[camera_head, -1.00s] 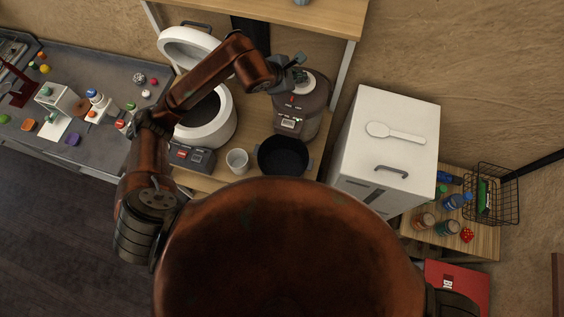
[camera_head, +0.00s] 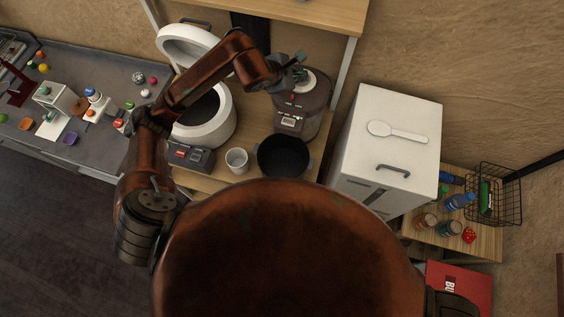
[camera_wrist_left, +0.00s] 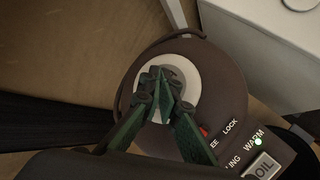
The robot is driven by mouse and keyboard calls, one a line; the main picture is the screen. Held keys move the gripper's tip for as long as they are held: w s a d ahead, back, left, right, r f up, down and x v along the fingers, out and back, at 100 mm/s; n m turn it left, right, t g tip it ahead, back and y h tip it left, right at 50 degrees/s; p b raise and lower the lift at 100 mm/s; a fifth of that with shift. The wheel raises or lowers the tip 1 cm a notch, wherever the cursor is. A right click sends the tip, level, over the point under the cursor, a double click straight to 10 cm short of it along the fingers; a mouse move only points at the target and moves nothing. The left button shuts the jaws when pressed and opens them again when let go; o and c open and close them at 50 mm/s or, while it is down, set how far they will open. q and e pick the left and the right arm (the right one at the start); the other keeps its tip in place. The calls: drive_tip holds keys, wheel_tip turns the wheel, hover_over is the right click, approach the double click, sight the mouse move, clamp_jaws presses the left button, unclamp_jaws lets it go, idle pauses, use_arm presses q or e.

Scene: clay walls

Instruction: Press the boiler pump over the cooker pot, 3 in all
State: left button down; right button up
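The boiler (camera_head: 302,108) is a brown-grey round appliance with a panel of buttons at its front, standing on the wooden counter. Its pump (camera_head: 314,83) is a pale round disc on the lid; it also shows in the left wrist view (camera_wrist_left: 188,72). My left gripper (camera_head: 299,66) is over the pump. In the left wrist view its green fingers (camera_wrist_left: 164,85) come together over the disc, holding nothing I can see; whether they touch it I cannot tell. The black cooker pot (camera_head: 284,157) stands in front of the boiler. My right gripper is out of view.
A white cooker (camera_head: 207,115) with its lid up and a white cup (camera_head: 237,160) stand left of the pot. A tall white box (camera_head: 388,145) stands close on the right. A wooden shelf (camera_head: 300,15) hangs behind. The pot's opening looks empty.

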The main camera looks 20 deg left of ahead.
use_arm(q)
drive_tip(key=shift+a+f, duration=0.2)
drive_tip(key=shift+f, duration=0.35)
drive_tip(key=shift+r, duration=0.2)
drive_tip(key=shift+w+r+p, duration=0.15)
drive_tip(key=shift+r+p, duration=0.15)
drive_tip(key=shift+r, duration=0.4)
drive_tip(key=shift+r+p, duration=0.7)
drive_tip(key=shift+r, duration=1.8)
